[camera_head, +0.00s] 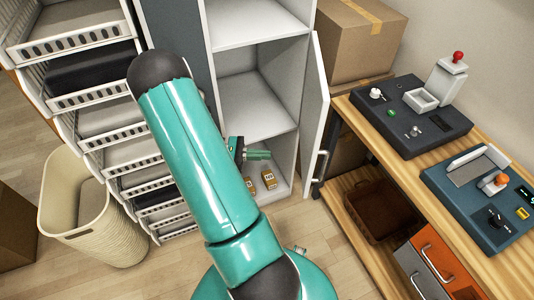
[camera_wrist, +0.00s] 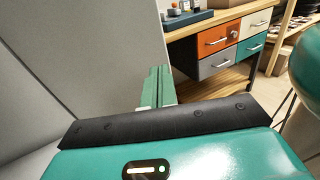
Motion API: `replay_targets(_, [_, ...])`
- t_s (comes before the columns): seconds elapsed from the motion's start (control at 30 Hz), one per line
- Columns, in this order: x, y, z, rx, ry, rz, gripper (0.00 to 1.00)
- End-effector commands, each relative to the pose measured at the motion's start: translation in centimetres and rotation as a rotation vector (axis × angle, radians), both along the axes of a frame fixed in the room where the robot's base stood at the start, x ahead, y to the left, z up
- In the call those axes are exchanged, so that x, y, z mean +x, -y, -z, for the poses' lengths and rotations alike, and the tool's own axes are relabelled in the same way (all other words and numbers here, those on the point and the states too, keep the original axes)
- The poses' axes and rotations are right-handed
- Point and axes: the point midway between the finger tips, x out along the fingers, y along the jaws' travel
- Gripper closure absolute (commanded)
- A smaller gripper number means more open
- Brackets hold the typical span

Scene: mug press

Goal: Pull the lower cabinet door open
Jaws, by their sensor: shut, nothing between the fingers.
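The white cabinet (camera_head: 255,103) stands open in the head view, its shelves exposed. Its door (camera_head: 315,110) is swung wide at the right side of the opening, with its handle (camera_head: 320,166) on the outer face. My gripper (camera_head: 268,155) is at the lower part of the opening, left of the door and apart from the handle. Its green fingers are together and empty; they also show in the wrist view (camera_wrist: 158,88). A pale panel (camera_wrist: 95,60) fills the left of the wrist view; I cannot tell whether it is door or cabinet wall.
A wooden workbench (camera_head: 400,160) with devices and drawers (camera_head: 443,263) stands close right of the door. A wire-basket rack (camera_head: 105,120) and a beige bin (camera_head: 85,215) are left. Some floor is free in front.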

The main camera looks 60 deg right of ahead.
Motion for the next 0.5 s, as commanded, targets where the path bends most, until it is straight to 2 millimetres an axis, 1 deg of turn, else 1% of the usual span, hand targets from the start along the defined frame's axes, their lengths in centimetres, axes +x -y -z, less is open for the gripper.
replay_targets(0.03, [-1.0, 0.3, 0.0, 0.001, 0.000, 0.006, 1.00])
replay_targets(0.2, [-4.1, 1.7, 0.0, 0.001, 0.000, 0.007, 1.00])
replay_targets(0.4, [-7.6, 3.1, 0.0, 0.002, 0.000, 0.004, 1.00])
replay_targets(0.5, [-9.1, 3.8, 0.0, 0.001, 0.002, 0.003, 1.00])
